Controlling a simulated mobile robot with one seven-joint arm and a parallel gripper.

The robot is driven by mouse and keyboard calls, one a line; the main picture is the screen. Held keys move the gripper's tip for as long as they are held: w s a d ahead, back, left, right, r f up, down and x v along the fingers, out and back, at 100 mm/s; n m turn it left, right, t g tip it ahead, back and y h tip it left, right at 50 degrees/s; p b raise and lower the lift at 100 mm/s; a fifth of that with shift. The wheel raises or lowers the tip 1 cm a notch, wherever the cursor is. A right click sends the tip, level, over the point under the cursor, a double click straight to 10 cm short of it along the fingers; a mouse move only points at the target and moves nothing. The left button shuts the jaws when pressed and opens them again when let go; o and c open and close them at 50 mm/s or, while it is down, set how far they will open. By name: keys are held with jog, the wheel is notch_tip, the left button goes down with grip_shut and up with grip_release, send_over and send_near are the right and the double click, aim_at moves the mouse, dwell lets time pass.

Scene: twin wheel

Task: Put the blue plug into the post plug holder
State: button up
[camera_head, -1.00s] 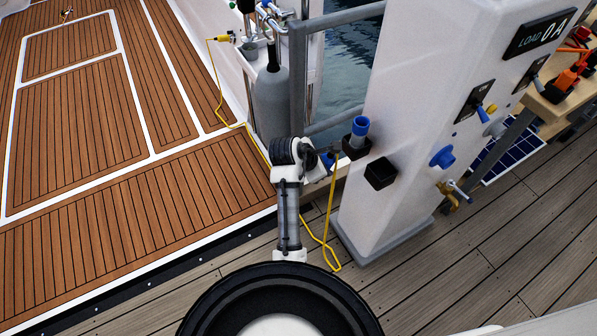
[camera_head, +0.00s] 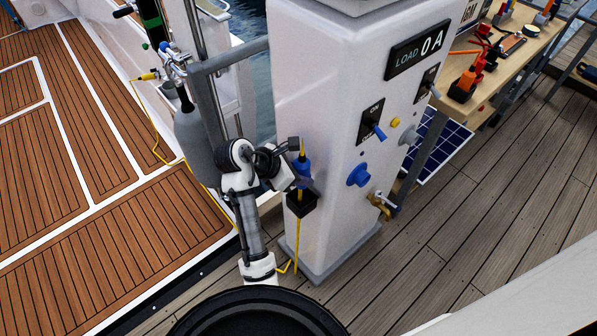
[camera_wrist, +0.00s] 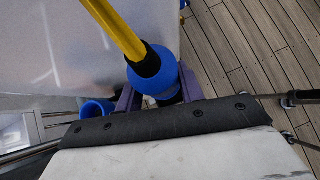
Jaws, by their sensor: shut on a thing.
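The blue plug (camera_head: 302,170) is in my gripper (camera_head: 297,178), upright, at the left side of the white post, with its yellow cable leaving the top. In the wrist view the plug (camera_wrist: 156,78) sits between the purple fingers of my gripper (camera_wrist: 160,92), which are shut on it. A black box-shaped holder (camera_head: 301,204) on the post is just below the plug in the head view. Whether the plug's lower end touches or enters it cannot be told. A second blue cylinder (camera_wrist: 97,108) shows left of the fingers in the wrist view.
The white post (camera_head: 325,100) carries a switch (camera_head: 373,121), a blue socket (camera_head: 359,175) and a brass tap (camera_head: 381,206). The yellow cable (camera_head: 298,245) hangs past the holder.

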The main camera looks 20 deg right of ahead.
jog(key=shift+r, duration=0.1)
dwell(0.3)
jog(key=shift+f, duration=4.05)
jog(key=o, duration=1.5)
